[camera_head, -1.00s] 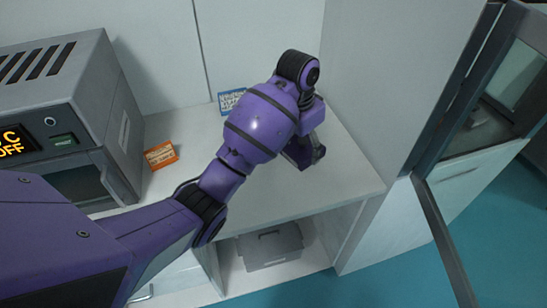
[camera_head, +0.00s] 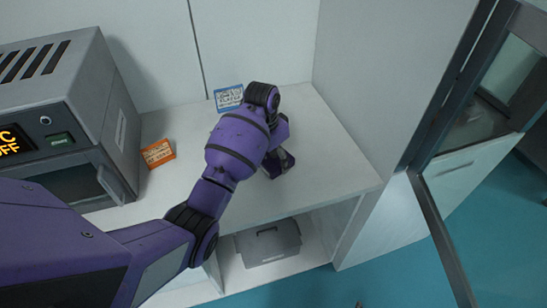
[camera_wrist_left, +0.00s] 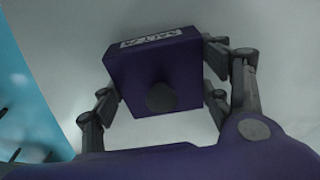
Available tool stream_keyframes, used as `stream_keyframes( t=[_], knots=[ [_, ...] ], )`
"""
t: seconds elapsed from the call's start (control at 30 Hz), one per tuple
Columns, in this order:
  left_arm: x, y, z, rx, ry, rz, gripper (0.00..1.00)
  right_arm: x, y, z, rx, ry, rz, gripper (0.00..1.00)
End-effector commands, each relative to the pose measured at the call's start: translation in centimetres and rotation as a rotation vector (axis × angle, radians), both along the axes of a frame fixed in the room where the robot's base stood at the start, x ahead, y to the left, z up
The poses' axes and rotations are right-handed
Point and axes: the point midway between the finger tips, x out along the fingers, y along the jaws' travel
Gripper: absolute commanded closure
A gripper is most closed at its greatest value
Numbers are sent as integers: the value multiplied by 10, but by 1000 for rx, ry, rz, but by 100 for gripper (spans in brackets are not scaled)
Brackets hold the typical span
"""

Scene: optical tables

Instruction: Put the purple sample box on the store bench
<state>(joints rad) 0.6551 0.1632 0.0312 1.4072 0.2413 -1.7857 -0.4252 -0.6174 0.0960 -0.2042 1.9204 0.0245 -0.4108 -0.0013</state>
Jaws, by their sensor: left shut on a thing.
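The purple sample box (camera_wrist_left: 155,75) has a pale printed label on its upper edge and a dark round knob on its near face. In the left wrist view it sits between the fingers of my left gripper (camera_wrist_left: 160,92), which is shut on it. In the head view my left gripper (camera_head: 279,163) is over the white bench (camera_head: 325,165), and the arm hides most or all of the box. I cannot tell whether the box touches the bench top. My right gripper is not in view.
A grey instrument (camera_head: 60,110) with an orange display stands on the left of the bench. An orange card (camera_head: 158,153) and a blue card (camera_head: 229,98) are there too. A grey case (camera_head: 268,244) sits on the shelf below. A wall panel (camera_head: 385,80) bounds the right side.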

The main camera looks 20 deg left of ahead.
Motion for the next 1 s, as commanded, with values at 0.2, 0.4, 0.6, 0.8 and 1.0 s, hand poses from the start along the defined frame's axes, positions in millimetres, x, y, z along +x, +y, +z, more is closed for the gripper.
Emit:
stream_keyframes(
  t=[0.2,0.4,0.6,0.8,1.0],
  knots=[
    [0,0,-1,-1,-1,0,68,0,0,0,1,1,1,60],
    [0,0,-3,0,0,0,12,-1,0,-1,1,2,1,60],
    [0,0,-3,1,1,0,11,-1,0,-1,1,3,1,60],
    [0,0,0,0,0,0,11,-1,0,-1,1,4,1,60],
    [-2,2,26,1,-3,-2,11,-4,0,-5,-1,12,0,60]
  ],
)
